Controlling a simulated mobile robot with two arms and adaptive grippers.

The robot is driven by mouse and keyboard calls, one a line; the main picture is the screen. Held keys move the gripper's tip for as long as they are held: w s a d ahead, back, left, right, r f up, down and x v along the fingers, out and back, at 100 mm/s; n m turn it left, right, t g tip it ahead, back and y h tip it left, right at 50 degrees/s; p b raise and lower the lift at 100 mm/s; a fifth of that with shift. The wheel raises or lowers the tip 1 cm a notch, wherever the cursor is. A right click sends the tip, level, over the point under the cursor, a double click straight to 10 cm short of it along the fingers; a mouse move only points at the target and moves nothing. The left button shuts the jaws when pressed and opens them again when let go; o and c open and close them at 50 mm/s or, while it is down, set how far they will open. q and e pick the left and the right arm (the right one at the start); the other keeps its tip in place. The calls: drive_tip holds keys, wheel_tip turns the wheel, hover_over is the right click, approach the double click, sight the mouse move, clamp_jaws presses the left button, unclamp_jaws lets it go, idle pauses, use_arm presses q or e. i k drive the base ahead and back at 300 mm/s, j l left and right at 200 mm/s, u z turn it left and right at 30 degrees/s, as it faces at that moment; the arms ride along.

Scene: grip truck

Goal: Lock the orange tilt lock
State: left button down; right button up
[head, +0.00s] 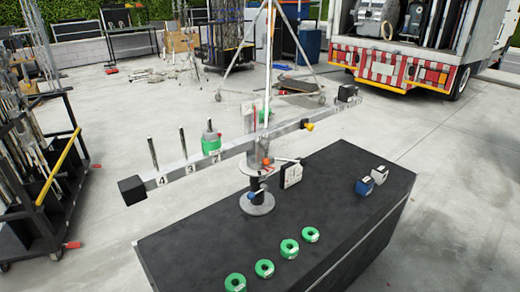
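A small orange knob (267,161), which looks like the orange tilt lock, sits on the pivot of the mount, just under the long grey beam (236,149). Whether it is locked cannot be told at this size. A blue knob (249,195) is lower on the same mount, above its round grey base (257,206). The base stands on the black table (200,250). A yellow-orange knob (309,126) is on the beam farther right. The beam slants up from lower left to upper right. Neither of my grippers is in view.
Green rings (290,248) lie along the table front. Two small boxes (365,185) sit at its right. A green weight (211,144) is on a beam peg. A black block (132,190) ends the beam. A rack (50,180) stands left; a truck (400,65) is behind.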

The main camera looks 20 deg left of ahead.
sight(264, 143)
drive_tip(key=i+l+u, duration=0.1)
drive_tip(key=i+u, duration=0.3)
drive_tip(key=i+l+u, duration=0.15)
drive_tip(key=u, duration=0.2)
drive_tip(key=i, duration=0.05)
